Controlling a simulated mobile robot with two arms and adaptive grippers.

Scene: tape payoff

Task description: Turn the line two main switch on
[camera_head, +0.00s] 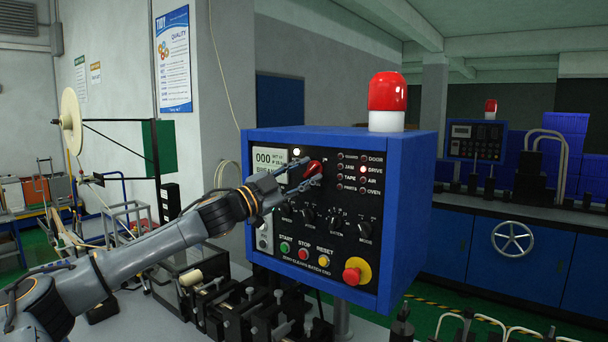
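The blue control box (345,140) stands at the centre with a black front panel. A red switch handle (314,168) sits on the upper middle of that panel, partly covered by my fingers; its setting is hard to read. My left gripper (311,172) reaches in from the left, with one finger above and one below the red handle. The fingertips are apart with the handle between them; I cannot tell whether they touch it. My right gripper is not in view.
The panel has a display (269,158), lamps, black knobs, coloured push buttons and a red emergency stop (356,271) at lower right. A red beacon (388,92) stands on top. Black machine parts (255,315) lie below. A second panel (476,139) is further back.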

